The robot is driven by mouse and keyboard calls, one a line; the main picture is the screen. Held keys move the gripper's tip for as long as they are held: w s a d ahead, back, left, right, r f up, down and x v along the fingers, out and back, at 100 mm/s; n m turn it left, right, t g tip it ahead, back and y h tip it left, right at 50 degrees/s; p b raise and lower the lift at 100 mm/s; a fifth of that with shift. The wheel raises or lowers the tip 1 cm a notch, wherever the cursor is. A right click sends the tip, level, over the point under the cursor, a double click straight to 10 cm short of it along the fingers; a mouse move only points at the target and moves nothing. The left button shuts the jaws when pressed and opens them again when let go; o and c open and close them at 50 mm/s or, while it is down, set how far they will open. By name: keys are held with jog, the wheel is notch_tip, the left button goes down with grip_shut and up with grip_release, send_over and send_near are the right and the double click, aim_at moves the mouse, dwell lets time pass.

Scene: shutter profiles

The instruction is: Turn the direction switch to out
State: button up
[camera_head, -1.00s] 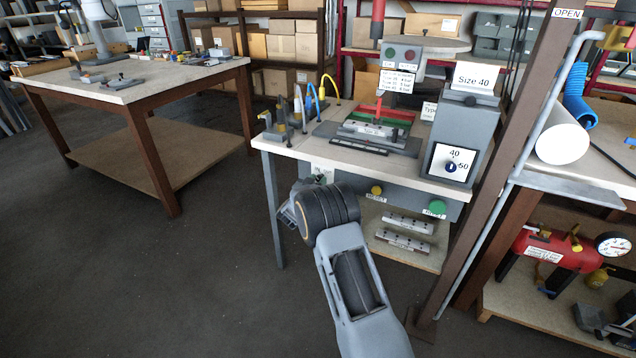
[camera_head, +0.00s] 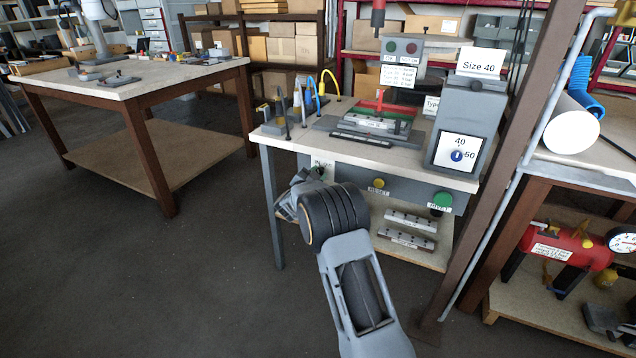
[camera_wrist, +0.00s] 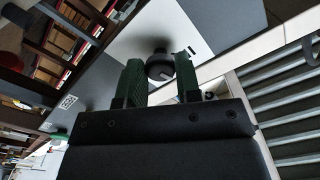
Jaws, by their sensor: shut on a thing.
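In the wrist view a dark round switch knob (camera_wrist: 160,66) sits on a white plate (camera_wrist: 140,42) on a grey panel. A pale mark shows on the knob, but the lettering on the plate is too small to read. My gripper (camera_wrist: 158,74) has its two green-padded fingers on either side of the knob and is shut on it. The knob and my fingertips cannot be made out there.
A brown post (camera_head: 500,170) stands at right. Open floor lies at left.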

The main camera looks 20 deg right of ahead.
jog(key=m+b, duration=1)
jog(key=m, duration=0.1)
jog(key=shift+m, duration=0.4)
dwell(0.3)
jog(key=o, duration=0.9)
jog(key=p+v, duration=0.3)
jog(key=v, duration=1.1)
jog(key=shift+w, duration=0.1)
